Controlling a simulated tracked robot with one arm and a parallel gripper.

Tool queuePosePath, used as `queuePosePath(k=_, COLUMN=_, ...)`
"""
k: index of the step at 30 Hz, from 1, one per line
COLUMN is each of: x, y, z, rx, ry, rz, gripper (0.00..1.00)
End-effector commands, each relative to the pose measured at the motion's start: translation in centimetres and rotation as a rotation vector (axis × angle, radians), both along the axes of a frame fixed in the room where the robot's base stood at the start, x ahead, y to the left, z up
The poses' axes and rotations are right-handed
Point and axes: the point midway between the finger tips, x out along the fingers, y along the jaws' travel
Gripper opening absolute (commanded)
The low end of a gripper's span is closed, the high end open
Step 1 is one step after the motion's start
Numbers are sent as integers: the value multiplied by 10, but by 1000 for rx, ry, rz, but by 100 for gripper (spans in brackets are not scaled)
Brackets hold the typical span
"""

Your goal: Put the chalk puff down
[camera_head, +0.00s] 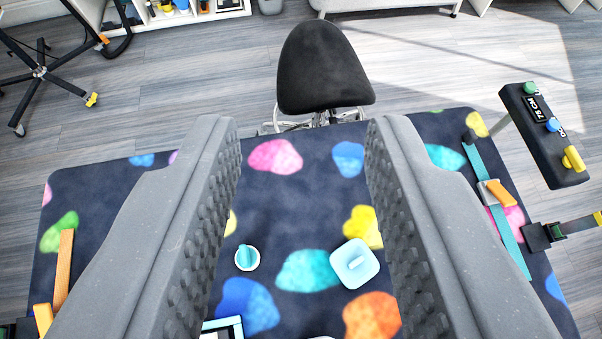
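My gripper (303,130) is open, with its two grey, studded fingers wide apart and nothing visible between them. Below it, a dark mat (320,215) with coloured blobs covers the table. A small round white piece with a teal upright part (247,257) sits on the mat near the left finger. A pale blue, rounded-square piece with a raised grip on top (355,264) sits nearer the right finger. I cannot tell for sure which of these is the chalk puff. Both are apart from the fingers.
A black stool (322,68) stands beyond the mat's far edge. A black panel with coloured knobs (545,135) is at the right. A teal bar with an orange-handled clamp (497,205) lies along the right side. An orange strip (63,268) is at the left. A framed tray corner (222,326) shows in front.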

Motion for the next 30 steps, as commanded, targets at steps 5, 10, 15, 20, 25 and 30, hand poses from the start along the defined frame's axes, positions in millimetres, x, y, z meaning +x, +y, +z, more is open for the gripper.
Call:
queuePosePath(k=5, x=-35, y=-1, z=56, rx=11, ry=-172, rz=-10, gripper=34)
queuePosePath(k=10, x=-48, y=-5, z=73, rx=13, ry=-230, rz=-14, gripper=34)
queuePosePath(k=15, x=-48, y=-6, z=74, rx=14, ry=-234, rz=-15, gripper=34)
queuePosePath(k=20, x=-48, y=-6, z=75, rx=14, ry=-233, rz=-15, gripper=34)
queuePosePath(k=25, x=-48, y=-6, z=91, rx=13, ry=-233, rz=-14, gripper=34)
queuePosePath(k=30, x=-48, y=-6, z=119, rx=14, ry=-233, rz=-15, gripper=34)
